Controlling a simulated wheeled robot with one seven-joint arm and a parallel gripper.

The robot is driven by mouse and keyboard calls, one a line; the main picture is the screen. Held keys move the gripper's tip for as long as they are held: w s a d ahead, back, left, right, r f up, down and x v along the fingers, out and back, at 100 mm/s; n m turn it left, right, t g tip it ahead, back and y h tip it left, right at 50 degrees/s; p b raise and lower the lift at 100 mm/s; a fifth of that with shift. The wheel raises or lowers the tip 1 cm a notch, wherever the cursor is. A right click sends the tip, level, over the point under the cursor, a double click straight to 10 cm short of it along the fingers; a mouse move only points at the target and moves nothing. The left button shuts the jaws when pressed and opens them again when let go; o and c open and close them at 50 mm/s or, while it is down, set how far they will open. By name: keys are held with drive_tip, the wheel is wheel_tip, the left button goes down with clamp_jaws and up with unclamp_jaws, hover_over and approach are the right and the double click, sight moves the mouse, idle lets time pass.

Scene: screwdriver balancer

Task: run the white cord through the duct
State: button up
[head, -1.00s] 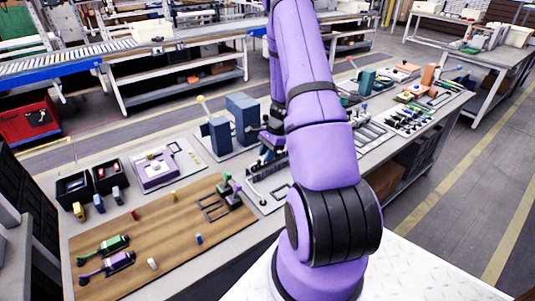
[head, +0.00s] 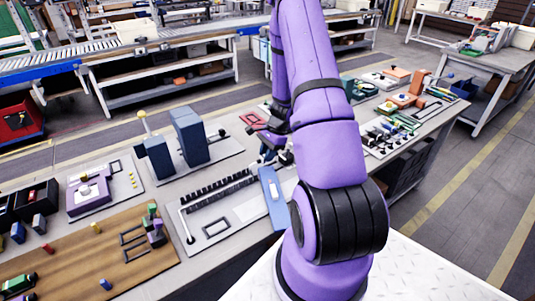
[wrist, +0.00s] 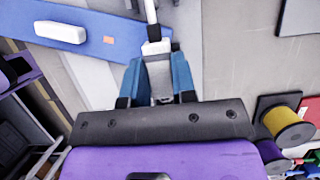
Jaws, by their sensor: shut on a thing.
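In the wrist view, my gripper (wrist: 156,76) has its two blue fingers shut on a pale block at the end of the white cord (wrist: 150,12). The cord runs straight from the block to the top edge of the picture. In the head view, my gripper (head: 272,152) is low over the bench, partly hidden by my arm. The black slotted duct (head: 218,187) lies on a light grey board (head: 240,213), left of my gripper. The cord's far end is not visible, and I cannot make out the cord inside the duct.
A blue strip (head: 273,198) with a white piece lies beside the board's right end; it also shows in the wrist view (wrist: 84,37). Dark blue blocks (head: 189,136) stand behind the duct. A yellow spool (wrist: 284,124) is at the wrist view's right. A wooden mat (head: 75,250) lies front left.

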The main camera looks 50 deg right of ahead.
drive_tip(key=shift+s+d, duration=0.2)
drive_tip(key=shift+d, duration=0.55)
drive_tip(key=shift+s+d, duration=0.15)
drive_tip(key=shift+d, duration=0.55)
drive_tip(key=shift+a, duration=0.15)
drive_tip(key=shift+f, duration=0.1)
drive_tip(key=shift+f, duration=1.65)
drive_tip(key=shift+s+a+f, duration=0.15)
drive_tip(key=shift+f, duration=0.75)
clamp_jaws()
